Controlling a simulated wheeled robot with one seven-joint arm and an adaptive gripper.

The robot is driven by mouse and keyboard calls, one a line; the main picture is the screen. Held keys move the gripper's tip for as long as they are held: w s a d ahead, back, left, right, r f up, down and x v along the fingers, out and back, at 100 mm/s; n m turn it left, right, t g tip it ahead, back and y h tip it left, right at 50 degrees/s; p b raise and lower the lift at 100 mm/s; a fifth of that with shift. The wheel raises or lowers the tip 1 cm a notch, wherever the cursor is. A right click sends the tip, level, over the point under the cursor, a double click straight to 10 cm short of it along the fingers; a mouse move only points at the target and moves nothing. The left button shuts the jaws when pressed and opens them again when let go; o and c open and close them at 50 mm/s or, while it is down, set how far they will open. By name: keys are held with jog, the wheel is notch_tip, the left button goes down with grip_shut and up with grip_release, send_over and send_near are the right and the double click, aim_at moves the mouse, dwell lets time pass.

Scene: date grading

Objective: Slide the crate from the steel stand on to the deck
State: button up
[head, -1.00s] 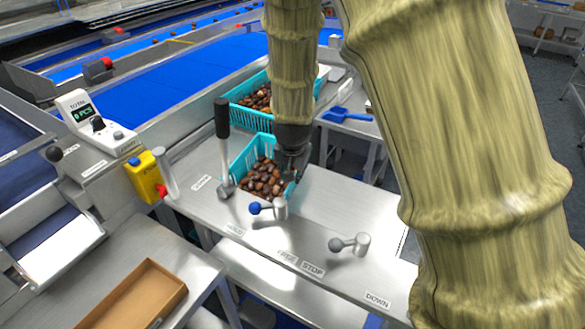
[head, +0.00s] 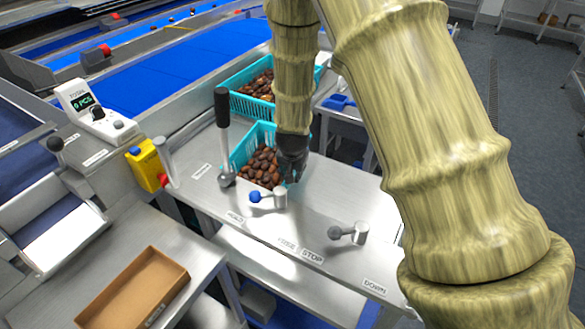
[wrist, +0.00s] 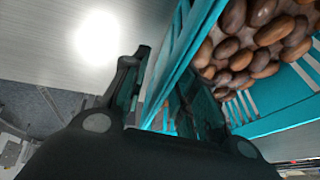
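The teal slatted crate (head: 238,150) holds brown dates and sits on the steel top near the black-handled lever, its right side partly hidden by my gripper. My gripper (head: 291,170) is at its right side, pointing down. In the wrist view, the crate's wall (wrist: 182,62) runs between the two fingers of my gripper (wrist: 165,85), one finger on each side, and they appear closed on it. Dates show to the right of that wall. The steel top (head: 325,205) extends right of the crate. I cannot tell where the stand ends and the deck begins.
A black-handled lever (head: 222,125) stands left of the crate. A blue-knobbed lever (head: 268,197) is close in front, and a grey one (head: 348,233) is farther right. A second teal crate (head: 245,105) stands behind. A cardboard tray (head: 135,292) lies front left.

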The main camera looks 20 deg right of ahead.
grip_shut()
jog(key=shift+s+d+f, duration=0.1)
dwell(0.5)
